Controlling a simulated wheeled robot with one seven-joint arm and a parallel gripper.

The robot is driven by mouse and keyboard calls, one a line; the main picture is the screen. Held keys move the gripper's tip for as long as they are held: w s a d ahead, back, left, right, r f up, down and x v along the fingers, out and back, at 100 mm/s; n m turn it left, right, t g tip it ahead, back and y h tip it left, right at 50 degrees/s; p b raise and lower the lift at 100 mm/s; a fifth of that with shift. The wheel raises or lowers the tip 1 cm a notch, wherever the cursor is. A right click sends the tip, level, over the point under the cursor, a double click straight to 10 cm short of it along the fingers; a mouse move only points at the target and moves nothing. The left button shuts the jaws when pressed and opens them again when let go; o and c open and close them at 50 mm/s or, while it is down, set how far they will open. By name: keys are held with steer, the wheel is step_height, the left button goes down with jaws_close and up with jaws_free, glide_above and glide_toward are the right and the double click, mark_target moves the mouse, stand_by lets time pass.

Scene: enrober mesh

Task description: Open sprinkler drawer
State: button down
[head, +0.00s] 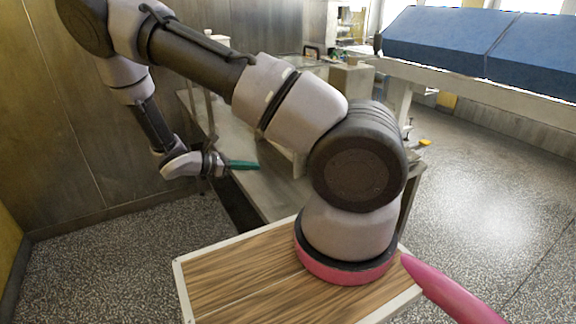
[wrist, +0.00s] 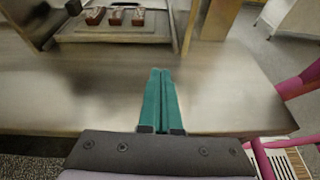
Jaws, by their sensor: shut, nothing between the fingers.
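My gripper (head: 243,165) has green fingers and reaches over the near-left part of a long metal table in the head view. In the wrist view my gripper (wrist: 160,72) has its two fingers side by side, shut and empty, above the table top. I cannot make out a sprinkler drawer for certain in either view. My arm hides much of the table and machine behind it in the head view.
The metal table (wrist: 230,88) has a bare top near the fingers. Beyond them, a tray (wrist: 70,36) holds several brown bars (wrist: 116,17). A blue-topped bench (head: 440,45) stands at the right.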

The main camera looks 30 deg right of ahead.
mark_target(288, 169)
steer(key=shift+w+d+f+n+t+h, duration=0.1)
steer(key=shift+d+f+n+t+h, duration=0.15)
steer(key=shift+f+n, duration=0.2)
steer(key=x, duration=1.2)
steer(key=shift+d+r, duration=0.3)
steer(key=shift+d, duration=0.55)
